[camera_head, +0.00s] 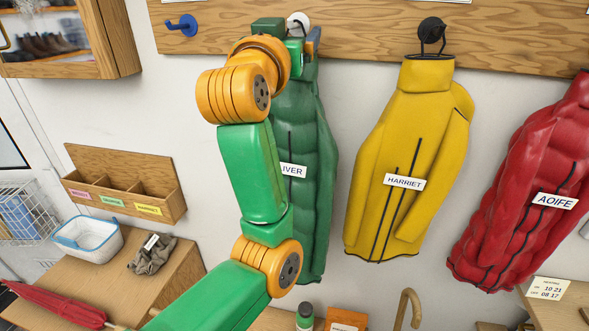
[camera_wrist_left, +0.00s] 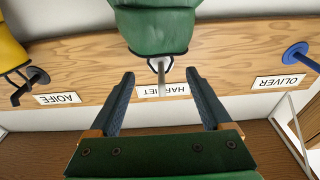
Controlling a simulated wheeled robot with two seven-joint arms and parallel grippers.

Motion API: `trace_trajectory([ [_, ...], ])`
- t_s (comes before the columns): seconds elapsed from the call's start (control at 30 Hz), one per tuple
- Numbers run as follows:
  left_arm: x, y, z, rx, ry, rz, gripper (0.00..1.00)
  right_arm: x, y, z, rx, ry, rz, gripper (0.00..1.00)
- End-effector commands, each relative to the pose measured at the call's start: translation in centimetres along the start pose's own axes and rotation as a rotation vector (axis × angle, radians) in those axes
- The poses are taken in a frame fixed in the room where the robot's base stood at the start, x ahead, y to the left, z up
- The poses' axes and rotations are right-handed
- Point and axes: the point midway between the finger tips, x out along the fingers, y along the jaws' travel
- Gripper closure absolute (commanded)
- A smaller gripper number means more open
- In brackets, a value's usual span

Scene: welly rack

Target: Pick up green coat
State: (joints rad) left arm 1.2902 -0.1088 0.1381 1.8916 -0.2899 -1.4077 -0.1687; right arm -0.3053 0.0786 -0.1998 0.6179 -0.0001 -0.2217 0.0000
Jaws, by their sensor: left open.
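The green coat (camera_head: 314,170) hangs on the white hook (camera_head: 298,22) of the wooden rail. Its name tag (camera_head: 293,170) is partly hidden by my left arm and reads "IVER". My left gripper (camera_head: 304,48) is up at the coat's collar, mostly hidden behind my own wrist. In the left wrist view, which looks upside down, the gripper (camera_wrist_left: 160,74) is open. The green coat's collar (camera_wrist_left: 156,32) and dark hanging loop lie just beyond and between the fingertips, apparently not gripped. A plate on the rail there reads HARRIET, partly covered. My right gripper is not in view.
A yellow coat (camera_head: 405,150) tagged HARRIET hangs close to the right on a black hook (camera_head: 431,32). A red coat (camera_head: 525,190) tagged AOIFE hangs farther right. The blue hook (camera_head: 183,26) is bare. A wooden letter rack (camera_head: 125,185) and basket (camera_head: 88,238) stand lower left.

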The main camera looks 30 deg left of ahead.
Motion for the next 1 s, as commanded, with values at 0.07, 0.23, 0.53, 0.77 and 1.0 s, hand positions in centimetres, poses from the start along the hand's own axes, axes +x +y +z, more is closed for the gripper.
trace_trajectory([
  [0.07, 1.5, 0.0, -0.6, 0.002, -0.006, -0.001, 0.18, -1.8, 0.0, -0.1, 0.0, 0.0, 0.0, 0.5],
  [0.23, 2.3, 0.0, 0.0, 0.0, -0.001, 0.0, 0.18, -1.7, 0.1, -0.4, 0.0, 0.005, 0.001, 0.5],
  [0.53, 2.2, 0.0, 0.0, 0.0, 0.0, 0.0, 0.66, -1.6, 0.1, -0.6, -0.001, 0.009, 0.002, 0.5],
  [0.77, 2.2, 0.0, 0.0, 0.0, 0.0, 0.0, 1.0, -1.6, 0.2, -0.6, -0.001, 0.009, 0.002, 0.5],
  [1.0, 2.2, 0.0, 0.0, 0.0, 0.0, 0.0, 1.0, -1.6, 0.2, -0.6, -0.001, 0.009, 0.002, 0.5],
])
